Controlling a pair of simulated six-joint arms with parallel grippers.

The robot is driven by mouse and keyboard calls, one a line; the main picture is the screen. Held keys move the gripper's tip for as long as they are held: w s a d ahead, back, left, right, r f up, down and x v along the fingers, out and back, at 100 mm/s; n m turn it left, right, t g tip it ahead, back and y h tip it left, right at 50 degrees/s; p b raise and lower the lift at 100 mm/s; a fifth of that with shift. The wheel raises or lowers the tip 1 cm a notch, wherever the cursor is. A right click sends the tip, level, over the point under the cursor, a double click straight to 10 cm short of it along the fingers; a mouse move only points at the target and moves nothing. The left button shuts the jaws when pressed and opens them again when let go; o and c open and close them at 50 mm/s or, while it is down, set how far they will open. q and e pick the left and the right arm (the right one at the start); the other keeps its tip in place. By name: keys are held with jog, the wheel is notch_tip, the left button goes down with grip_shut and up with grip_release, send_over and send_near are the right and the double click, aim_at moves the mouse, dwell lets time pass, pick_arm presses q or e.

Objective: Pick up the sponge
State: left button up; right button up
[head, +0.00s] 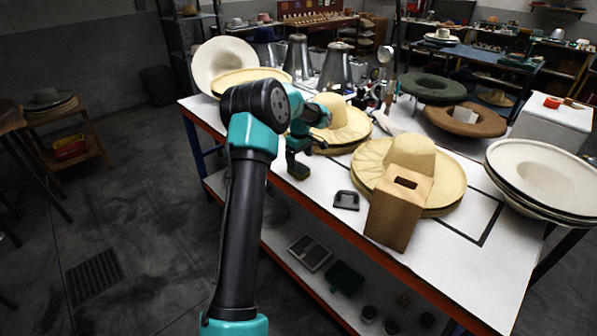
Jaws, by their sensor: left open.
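My left arm reaches up from the bottom and bends over the table's left part. My left gripper (314,147) is small in the head view, beside a cream hat (341,128). It is open, and I see nothing held in it. I cannot tell for certain which thing is the sponge. A small dark grey block (346,201) lies flat on the white table, to the right of and nearer than the gripper, apart from it. My right gripper is not in view.
A tan box (399,211) with a slot in its top stands near the table's front edge, before another cream hat (452,184). Metal cones (336,68) stand behind. White hats (546,176) are at the right. Bare white tabletop (478,278) shows at the front right.

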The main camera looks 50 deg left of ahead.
aim_at(298, 167)
pick_arm(q)
jog(key=shift+f, duration=0.25)
jog(key=shift+f, duration=0.1)
jog(key=shift+s+a+f, duration=0.1)
jog(key=shift+f, duration=1.2)
jog(key=shift+s+f, duration=0.1)
jog(key=shift+f, duration=1.15)
jog(key=shift+c, duration=0.2)
jog(key=c, duration=1)
jog(key=shift+o, duration=0.2)
jog(key=shift+r, duration=0.15)
